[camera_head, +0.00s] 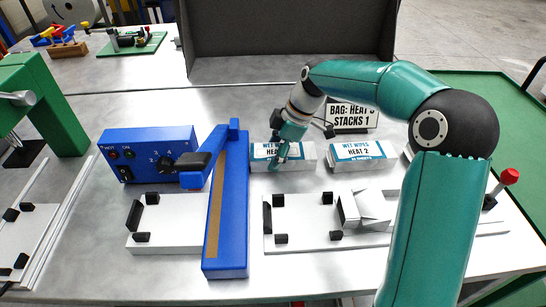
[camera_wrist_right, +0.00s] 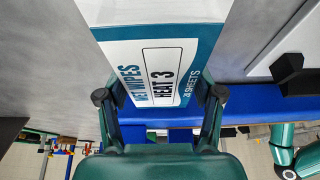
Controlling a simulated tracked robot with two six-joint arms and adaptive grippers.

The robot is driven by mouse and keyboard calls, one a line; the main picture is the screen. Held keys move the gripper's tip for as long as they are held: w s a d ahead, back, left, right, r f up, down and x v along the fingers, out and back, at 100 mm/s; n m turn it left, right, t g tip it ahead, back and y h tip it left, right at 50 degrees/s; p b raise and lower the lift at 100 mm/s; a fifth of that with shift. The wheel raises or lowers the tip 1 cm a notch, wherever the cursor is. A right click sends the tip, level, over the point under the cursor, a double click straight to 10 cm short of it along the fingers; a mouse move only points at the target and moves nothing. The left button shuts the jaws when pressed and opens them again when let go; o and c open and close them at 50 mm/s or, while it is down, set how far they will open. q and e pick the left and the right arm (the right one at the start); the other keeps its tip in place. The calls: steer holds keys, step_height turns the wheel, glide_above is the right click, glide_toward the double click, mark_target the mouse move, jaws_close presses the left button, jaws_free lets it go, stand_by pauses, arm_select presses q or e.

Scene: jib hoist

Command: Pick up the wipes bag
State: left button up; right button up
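A white block with a blue-edged label reading "WET WIPES HEAT 3" (camera_head: 303,153) lies on the metal table. Its label (camera_wrist_right: 160,62) fills the upper middle of the right wrist view. My right gripper (camera_head: 280,158) reaches down over this block and partly covers its label. In the wrist view its two fingers (camera_wrist_right: 160,96) are spread, one on each side of the label; contact cannot be told. A similar block labelled "WET WIPES HEAT 2" (camera_head: 360,154) lies to the right. A white folded, bag-like piece (camera_head: 368,209) sits on a pale plate in front. My left gripper is not in view.
A blue sealer with a long arm (camera_head: 231,200) and a dial box (camera_head: 150,150) stand left of the block. A sign (camera_head: 352,116) reads "BAG: HEAT 3 STACKS 1". A dark panel (camera_head: 290,40) rises behind. A green frame (camera_head: 45,100) stands far left.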

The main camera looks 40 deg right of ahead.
steer(key=c, duration=0.5)
steer(key=shift+c, duration=0.2)
steer(key=shift+r, duration=0.1)
